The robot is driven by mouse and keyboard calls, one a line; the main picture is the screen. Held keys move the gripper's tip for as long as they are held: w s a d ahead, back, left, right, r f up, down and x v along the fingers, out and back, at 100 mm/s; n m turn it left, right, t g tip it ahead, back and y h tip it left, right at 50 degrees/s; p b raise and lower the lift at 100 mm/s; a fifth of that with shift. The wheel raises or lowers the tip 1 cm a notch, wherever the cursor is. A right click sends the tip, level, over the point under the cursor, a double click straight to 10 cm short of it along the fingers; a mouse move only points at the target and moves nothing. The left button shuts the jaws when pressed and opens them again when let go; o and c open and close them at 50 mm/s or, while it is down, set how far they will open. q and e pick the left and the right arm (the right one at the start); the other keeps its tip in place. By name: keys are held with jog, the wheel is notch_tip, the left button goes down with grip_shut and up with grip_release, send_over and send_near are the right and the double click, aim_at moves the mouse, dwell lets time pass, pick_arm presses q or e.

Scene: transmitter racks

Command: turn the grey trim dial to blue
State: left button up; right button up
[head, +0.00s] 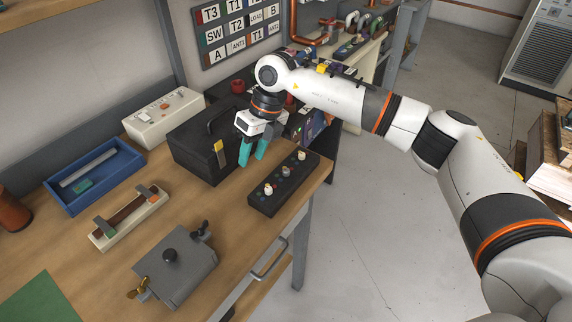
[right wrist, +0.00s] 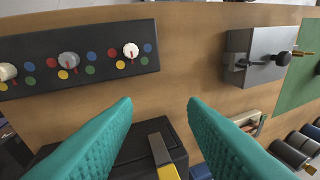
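The grey trim dial (head: 286,171) is the middle of three knobs on a black panel (head: 262,200) lying on the bench. In the right wrist view the grey dial (right wrist: 68,60) shows at upper left, with a small red pointer and coloured dots around it. A white knob (right wrist: 131,50) and a cream knob (right wrist: 7,71) sit on either side. My right gripper (head: 252,158) is open and empty, above the bench beside the panel, apart from the dial. Its teal fingers (right wrist: 160,103) are spread in the right wrist view. My left gripper is not in view.
A black case (head: 190,157) with a yellow latch stands close beside the right gripper. A grey box with a black knob (head: 175,268), a cream fixture (head: 130,216) and a blue tray (head: 95,177) are on the bench. The bench's front edge runs just beyond the panel.

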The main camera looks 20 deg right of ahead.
aim_at(286, 170)
jog(key=w+d+r+m+h, duration=0.1)
jog(key=w+d+r+h, duration=0.2)
jog(key=d, duration=0.5)
jog(key=shift+h, duration=0.3)
jog(key=f+p, duration=0.1)
jog(key=f, duration=0.3)
jog(key=f+p, duration=0.1)
jog(key=f, duration=0.3)
jog(key=s+f, duration=0.1)
jog(key=f, duration=0.2)
jog(key=shift+d+f+p, duration=0.1)
jog(key=shift+f+p, duration=0.3)
grip_shut()
